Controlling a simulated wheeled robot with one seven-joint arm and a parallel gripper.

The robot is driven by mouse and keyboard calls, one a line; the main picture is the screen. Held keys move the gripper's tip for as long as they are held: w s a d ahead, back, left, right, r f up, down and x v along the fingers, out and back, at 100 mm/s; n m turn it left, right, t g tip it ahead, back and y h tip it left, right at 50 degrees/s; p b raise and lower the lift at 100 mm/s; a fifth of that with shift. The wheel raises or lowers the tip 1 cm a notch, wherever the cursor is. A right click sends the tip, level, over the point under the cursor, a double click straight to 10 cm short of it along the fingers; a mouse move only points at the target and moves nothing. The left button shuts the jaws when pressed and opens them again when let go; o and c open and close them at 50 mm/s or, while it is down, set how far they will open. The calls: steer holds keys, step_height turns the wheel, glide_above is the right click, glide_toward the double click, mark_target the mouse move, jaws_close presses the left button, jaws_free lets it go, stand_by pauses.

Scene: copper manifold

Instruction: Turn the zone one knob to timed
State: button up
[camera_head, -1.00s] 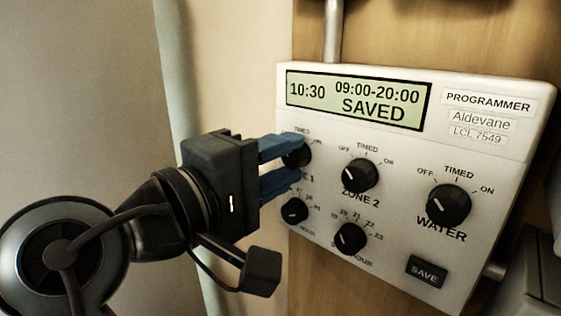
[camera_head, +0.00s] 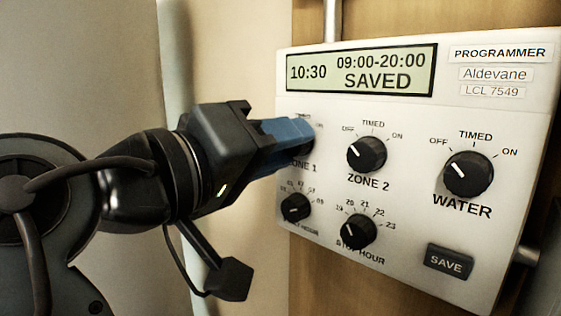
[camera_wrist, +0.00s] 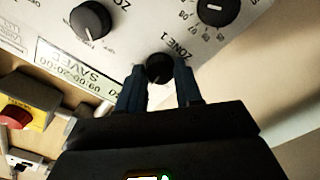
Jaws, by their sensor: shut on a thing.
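The white programmer (camera_head: 487,118) fills the right of the head view, with zone one at the left of its upper knob row. My gripper (camera_head: 302,136) reaches in from the left with its blue fingers at zone one. They hide most of the knob there. In the wrist view, the black zone one knob (camera_wrist: 158,68) sits between the two fingertips of my gripper (camera_wrist: 160,78), which is shut on it. Its pointer cannot be made out, so I cannot tell its setting. The display (camera_head: 362,70) reads 10:30, 09:00-20:00, SAVED.
The zone 2 knob (camera_head: 367,154) and water knob (camera_head: 468,174) both point toward OFF. Two small hour knobs (camera_head: 296,207) (camera_head: 357,232) and the save button (camera_head: 449,262) lie below. A red button on a yellow box (camera_wrist: 17,117) shows in the wrist view.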

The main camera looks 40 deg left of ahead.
steer(key=shift+f+m, duration=0.1)
steer(key=shift+m, duration=0.3)
steer(key=o, duration=1)
steer(key=shift+o, duration=0.2)
steer(key=shift+s, duration=0.15)
steer(key=s+b, duration=0.1)
steer(key=s, duration=0.6)
steer(key=shift+s+a+b, duration=0.3)
steer(key=shift+a, duration=0.05)
